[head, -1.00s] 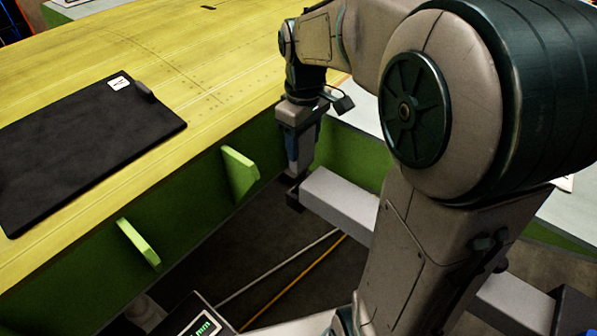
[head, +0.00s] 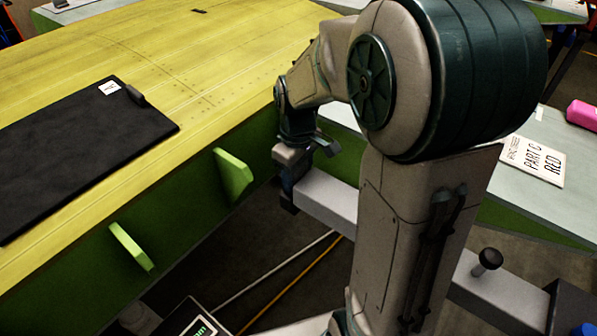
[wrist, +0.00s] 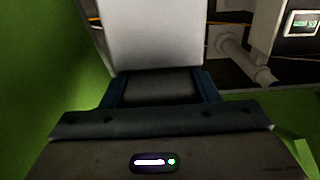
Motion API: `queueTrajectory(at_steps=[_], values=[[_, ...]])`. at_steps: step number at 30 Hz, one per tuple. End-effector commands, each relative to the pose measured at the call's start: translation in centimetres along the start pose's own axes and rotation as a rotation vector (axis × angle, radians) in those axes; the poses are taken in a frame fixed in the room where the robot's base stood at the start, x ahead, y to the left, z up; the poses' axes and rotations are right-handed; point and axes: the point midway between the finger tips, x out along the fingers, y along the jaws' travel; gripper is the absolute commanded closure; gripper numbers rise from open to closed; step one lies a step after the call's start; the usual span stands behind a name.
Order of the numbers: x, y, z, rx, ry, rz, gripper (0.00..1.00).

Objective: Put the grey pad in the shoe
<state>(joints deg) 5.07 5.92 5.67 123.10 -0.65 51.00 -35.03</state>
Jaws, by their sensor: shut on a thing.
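My gripper (head: 287,186) points down by the green side of the yellow wing, at the near end of a light grey beam. In the wrist view its two blue fingers (wrist: 158,90) stand either side of a dark grey piece (wrist: 155,87), which I take for the grey pad; they are shut on it. Its lower part is hidden. A dark block (head: 287,203) at the beam's end, just under the fingers, looks like the shoe. I cannot tell whether the pad is inside it or just above.
The light grey beam (head: 328,198) runs right behind my arm; it also shows in the wrist view (wrist: 155,35). A black knob (head: 487,260) stands on it. Green ribs (head: 232,174) stick out left of the gripper. A black mat (head: 85,150) lies on the wing (head: 190,60).

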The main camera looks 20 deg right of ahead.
Motion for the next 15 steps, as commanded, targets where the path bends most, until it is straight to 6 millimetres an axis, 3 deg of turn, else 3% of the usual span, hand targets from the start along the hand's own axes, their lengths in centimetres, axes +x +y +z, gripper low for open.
queueTrajectory(at_steps=[1, 2, 4, 15], values=[[0.33, -0.01, 0.00, 0.000, 0.000, 0.000, 0.70], [0.32, -0.01, 0.01, 0.000, 0.000, 0.000, 0.43], [0.22, -0.01, 0.01, 0.000, 0.000, 0.000, 0.24], [-0.32, 0.00, 0.00, 0.000, 0.000, 0.000, 0.24]])
